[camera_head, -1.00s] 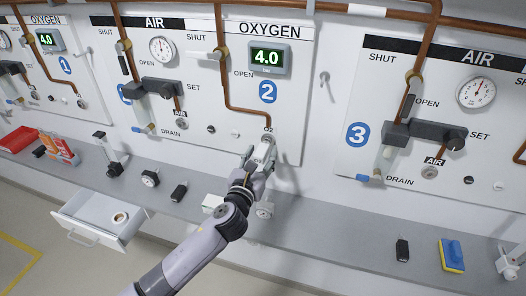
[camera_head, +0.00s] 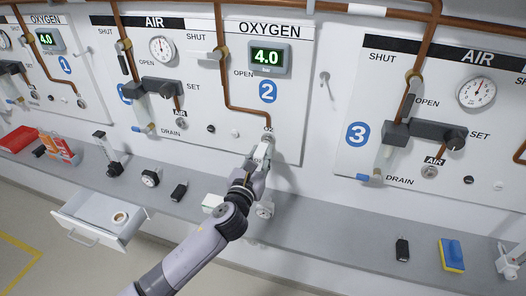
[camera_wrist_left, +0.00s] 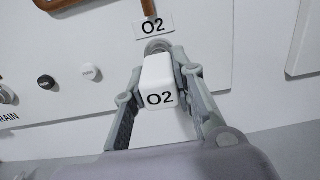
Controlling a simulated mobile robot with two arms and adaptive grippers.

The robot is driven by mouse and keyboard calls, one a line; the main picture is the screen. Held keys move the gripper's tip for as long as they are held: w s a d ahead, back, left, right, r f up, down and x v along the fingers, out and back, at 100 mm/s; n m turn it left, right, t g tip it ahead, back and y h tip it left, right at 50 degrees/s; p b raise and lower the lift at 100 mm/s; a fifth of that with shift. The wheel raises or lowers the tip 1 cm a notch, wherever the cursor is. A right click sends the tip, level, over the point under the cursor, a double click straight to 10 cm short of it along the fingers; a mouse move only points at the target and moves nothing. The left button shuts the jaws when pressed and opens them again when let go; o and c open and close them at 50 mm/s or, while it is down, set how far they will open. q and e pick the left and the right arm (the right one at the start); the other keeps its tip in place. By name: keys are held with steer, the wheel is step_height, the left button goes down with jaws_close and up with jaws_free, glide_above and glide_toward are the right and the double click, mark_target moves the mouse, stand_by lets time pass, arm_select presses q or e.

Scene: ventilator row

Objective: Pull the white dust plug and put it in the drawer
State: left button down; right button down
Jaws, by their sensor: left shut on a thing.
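The white dust plug (camera_wrist_left: 158,82), a block marked O2, sits between the fingers of my left gripper (camera_wrist_left: 160,98) in the left wrist view. A round metal outlet shows just behind it, under the O2 label of panel 2; I cannot tell whether the plug is still seated in it. In the head view my left gripper (camera_head: 260,155) is at that outlet, shut on the plug, which it partly hides. The drawer (camera_head: 83,220) stands open below the counter at the left, with a small round item (camera_head: 120,217) inside. My right gripper is not in view.
The grey counter (camera_head: 330,225) runs below the panels. A black block (camera_head: 179,192), a gauge (camera_head: 150,178) and a small stand (camera_head: 110,160) are on its left part. A blue and yellow sponge (camera_head: 451,255) lies at the right. Copper pipes run above.

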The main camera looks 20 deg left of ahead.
mark_target(258, 160)
arm_select(q)
steer(key=shift+s+p, duration=0.4)
steer(key=shift+s, duration=0.8)
stand_by(0.8)
steer(key=shift+s+a, duration=0.1)
steer(key=shift+s, duration=0.9)
steer(key=shift+s+p, duration=0.55)
steer(key=shift+s, duration=1.85)
steer(key=shift+a, duration=0.1)
